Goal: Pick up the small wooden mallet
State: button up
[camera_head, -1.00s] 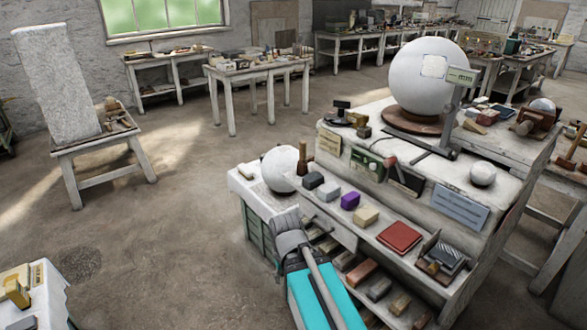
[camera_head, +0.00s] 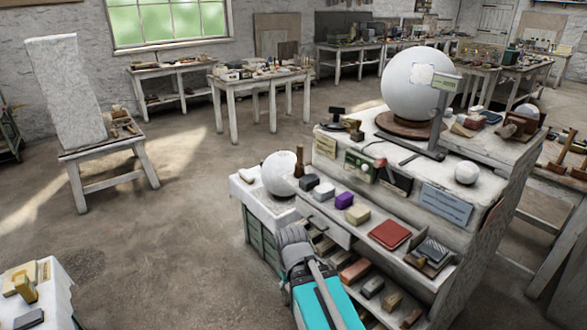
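A small brown wooden tool (camera_head: 299,160), which looks like the mallet, stands upright on the stepped bench, just right of a white plaster sphere (camera_head: 279,174). Its lower end is partly hidden, so I cannot be sure of its shape. My grey and teal arm shows at the bottom centre, in front of the bench and below the tool. I cannot make out my gripper's fingers in this view.
A large sphere (camera_head: 415,90) stands on top. Open floor (camera_head: 165,240) lies to the left.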

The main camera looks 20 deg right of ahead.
aim_at(300, 168)
jog(key=z, duration=0.1)
jog(key=i, duration=0.95)
jog(key=u, duration=0.05)
